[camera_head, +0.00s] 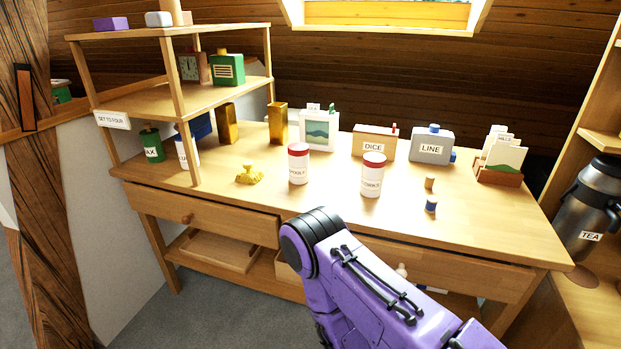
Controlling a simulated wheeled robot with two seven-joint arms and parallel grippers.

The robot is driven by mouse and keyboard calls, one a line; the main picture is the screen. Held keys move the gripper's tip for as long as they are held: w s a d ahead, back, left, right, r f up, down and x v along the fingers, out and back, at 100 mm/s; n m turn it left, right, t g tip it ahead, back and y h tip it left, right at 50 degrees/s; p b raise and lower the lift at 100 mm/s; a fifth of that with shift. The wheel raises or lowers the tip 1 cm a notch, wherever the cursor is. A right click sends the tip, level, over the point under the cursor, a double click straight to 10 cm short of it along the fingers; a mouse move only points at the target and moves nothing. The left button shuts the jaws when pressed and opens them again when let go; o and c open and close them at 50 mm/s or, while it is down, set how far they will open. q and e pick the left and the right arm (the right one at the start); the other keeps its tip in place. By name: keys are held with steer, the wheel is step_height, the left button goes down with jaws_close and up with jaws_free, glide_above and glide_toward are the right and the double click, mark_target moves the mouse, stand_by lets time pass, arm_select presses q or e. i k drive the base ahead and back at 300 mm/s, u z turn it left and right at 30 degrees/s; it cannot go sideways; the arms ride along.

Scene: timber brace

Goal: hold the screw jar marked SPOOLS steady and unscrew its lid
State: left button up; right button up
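Two white jars with red lids stand upright on the wooden table. The left one (298,165) and the right one (372,177) both carry labels on the front. The lettering is too small to read surely, so I cannot tell which, if either, says SPOOLS. Both lids are on. Another white container (187,152) on the left is partly hidden by a shelf post, its label cut off. A purple arm of mine crosses the lower middle, in front of the table. Neither gripper shows, and nothing is seen touching the jars.
A yellow object (249,175) lies left of the jars, with small spools (430,204) to the right. Behind stand a DICE box (374,143) and a LINE container (431,146). A shelf unit (184,98) rises at left. The table's front middle is clear.

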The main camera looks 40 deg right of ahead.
mark_target(298, 167)
steer(key=u, duration=0.1)
steer(key=k, duration=0.2)
steer(key=z, duration=0.85)
